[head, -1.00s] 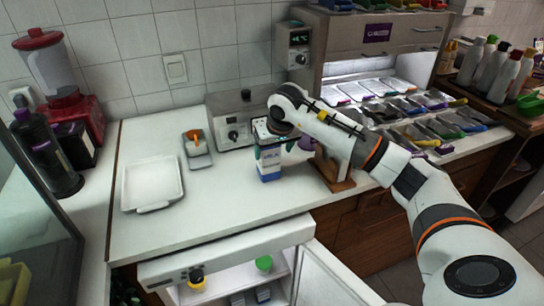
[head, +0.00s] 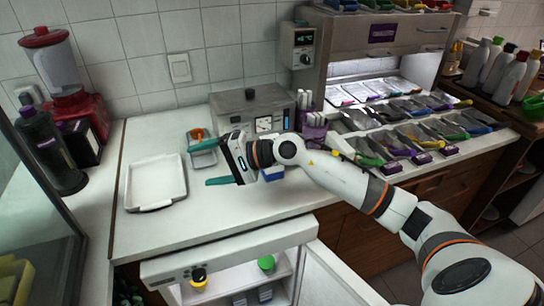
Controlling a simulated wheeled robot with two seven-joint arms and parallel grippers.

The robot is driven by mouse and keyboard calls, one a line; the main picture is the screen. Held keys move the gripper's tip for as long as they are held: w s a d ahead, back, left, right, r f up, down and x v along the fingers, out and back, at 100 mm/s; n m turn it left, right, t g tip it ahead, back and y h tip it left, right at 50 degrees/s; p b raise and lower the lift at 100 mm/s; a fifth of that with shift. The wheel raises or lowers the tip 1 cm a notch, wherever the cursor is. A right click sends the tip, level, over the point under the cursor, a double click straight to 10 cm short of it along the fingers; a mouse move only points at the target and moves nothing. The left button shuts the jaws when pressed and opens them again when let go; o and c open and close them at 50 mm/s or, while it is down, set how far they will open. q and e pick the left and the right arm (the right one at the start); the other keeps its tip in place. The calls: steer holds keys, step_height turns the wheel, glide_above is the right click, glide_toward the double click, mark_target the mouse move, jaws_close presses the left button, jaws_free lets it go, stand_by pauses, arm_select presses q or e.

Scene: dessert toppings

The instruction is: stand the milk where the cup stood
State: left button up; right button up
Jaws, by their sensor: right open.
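The milk (head: 273,174) stands on the white counter in front of the grey machine. Only its blue lower part shows clearly; my right gripper and wrist hide most of the rest. My right gripper (head: 200,165) is open, its two teal fingers spread wide and pointing left. Nothing shows between the fingers, and the milk is behind and to the right of them. I cannot make out a cup or the spot where it stood. My left gripper is out of view.
A white tray (head: 155,204) lies to the left and a small grey dish with an orange item (head: 199,134) behind the gripper. The grey machine (head: 252,110) stands behind the milk. An open fridge (head: 235,245) is below. The front-left counter is clear.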

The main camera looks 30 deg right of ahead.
steer(key=s+d+f+m+t+h, duration=0.1)
steer(key=d+f+m+t+h, duration=0.2)
steer(key=m, duration=0.7)
steer(key=s+d+f+m+t+h, duration=0.1)
steer(key=d+f+m+t+h, duration=0.1)
steer(key=d+m+h, duration=0.5)
steer(key=s+d+f+m+t+h, duration=0.2)
steer(key=d+m, duration=0.5)
steer(key=m, duration=0.6)
steer(key=shift+d+f+t+h+p, duration=0.2)
steer(key=shift+f+t+h, duration=0.3)
steer(key=shift+h, duration=0.4)
steer(key=shift+d+f+t+h+p, duration=0.25)
steer(key=shift+f+h, duration=0.35)
steer(key=shift+h, duration=0.3)
steer(key=x, duration=0.6)
steer(key=shift+d+f, duration=0.15)
steer(key=x, duration=0.4)
steer(key=shift+w+d+p, duration=0.3)
steer(key=shift+d, duration=0.05)
steer(key=shift+w, duration=0.55)
steer(key=shift+d, duration=0.1)
steer(key=c, duration=1.4)
steer(key=shift+r, duration=0.25)
steer(key=shift+c, duration=0.7)
